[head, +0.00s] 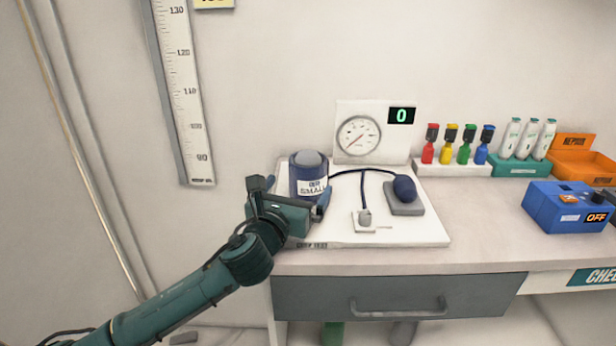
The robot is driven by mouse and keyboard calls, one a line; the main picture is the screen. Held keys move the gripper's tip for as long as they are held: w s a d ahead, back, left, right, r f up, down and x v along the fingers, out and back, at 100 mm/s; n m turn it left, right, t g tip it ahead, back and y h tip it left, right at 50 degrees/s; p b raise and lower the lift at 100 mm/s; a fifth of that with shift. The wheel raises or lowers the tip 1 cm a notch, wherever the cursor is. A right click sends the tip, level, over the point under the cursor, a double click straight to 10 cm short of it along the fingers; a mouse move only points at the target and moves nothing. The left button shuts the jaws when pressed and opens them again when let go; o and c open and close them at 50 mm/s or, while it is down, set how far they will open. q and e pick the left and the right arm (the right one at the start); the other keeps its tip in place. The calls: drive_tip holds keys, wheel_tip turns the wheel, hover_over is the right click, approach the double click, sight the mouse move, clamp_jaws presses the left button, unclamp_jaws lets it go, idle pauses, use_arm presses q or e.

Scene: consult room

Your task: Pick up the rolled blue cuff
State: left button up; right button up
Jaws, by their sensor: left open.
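The rolled blue cuff (308,172) stands upright on the left part of a white board (400,234) on the desk. It is dark blue with a white label, and a dark tube runs from it to the right. My left gripper (318,198) is open at the cuff's lower front left. It hides part of the cuff's lower side, and I cannot tell whether it touches. My right gripper is not in view.
A dark blue bulb (404,188) rests on a grey block right of the cuff. A dial gauge (358,136) stands behind. Several coloured bottles (465,150), a blue box (566,212) and an orange bin (572,162) are farther right. Bare desktop (485,225) lies between.

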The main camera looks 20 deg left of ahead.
sight(302, 177)
use_arm(q)
drive_tip(key=w, duration=0.7)
drive_tip(key=shift+w+r, duration=0.1)
drive_tip(key=shift+w, duration=0.3)
drive_tip(key=c, duration=1.2)
drive_tip(key=shift+o, duration=0.2)
